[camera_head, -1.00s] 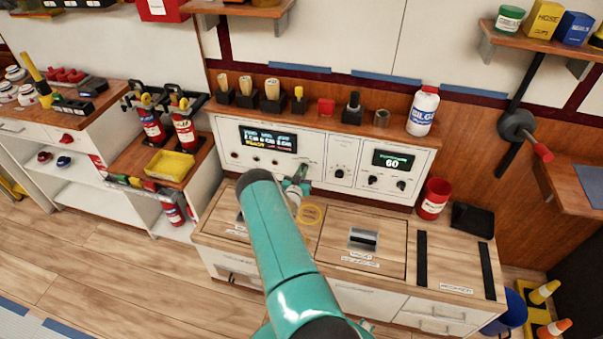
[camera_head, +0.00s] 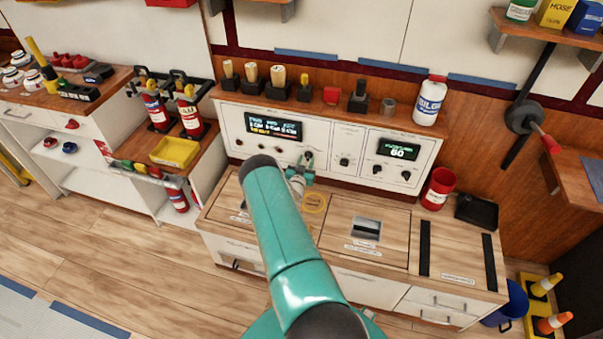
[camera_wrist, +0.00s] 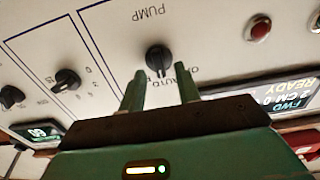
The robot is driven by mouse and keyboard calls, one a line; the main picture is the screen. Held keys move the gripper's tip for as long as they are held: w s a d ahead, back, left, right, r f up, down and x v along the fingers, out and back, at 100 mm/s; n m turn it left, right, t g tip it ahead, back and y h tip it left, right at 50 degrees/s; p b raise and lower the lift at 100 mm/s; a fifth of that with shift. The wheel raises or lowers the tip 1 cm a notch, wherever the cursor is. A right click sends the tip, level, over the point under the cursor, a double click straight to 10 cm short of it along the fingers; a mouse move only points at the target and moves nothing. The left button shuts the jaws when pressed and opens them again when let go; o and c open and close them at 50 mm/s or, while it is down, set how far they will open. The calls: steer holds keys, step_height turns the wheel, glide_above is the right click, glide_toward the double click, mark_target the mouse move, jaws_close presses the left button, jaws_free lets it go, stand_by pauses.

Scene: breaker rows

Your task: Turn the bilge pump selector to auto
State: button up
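The pump selector (camera_wrist: 158,58) is a black round knob on the white panel, with "PUMP" above it and "AUTO" and "OFF" lettering beside it in the wrist view, where the lettering is tilted and upside down. My gripper (camera_wrist: 160,90) is open, its two green fingers pointing at the panel. The knob shows just beyond the fingertips, between their lines; I cannot tell whether they touch it. In the head view my gripper (camera_head: 305,162) is at the panel (camera_head: 322,148), and largely hides the selector. The knob's pointer direction is unclear.
Another black knob (camera_wrist: 67,80) sits left of the selector in the wrist view, and a red button (camera_wrist: 257,28) to the right. A wooden counter (camera_head: 375,215) lies below the panel. A white bottle (camera_head: 430,100) and several tools stand on the shelf above.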

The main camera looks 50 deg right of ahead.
steer(key=v, duration=1.3)
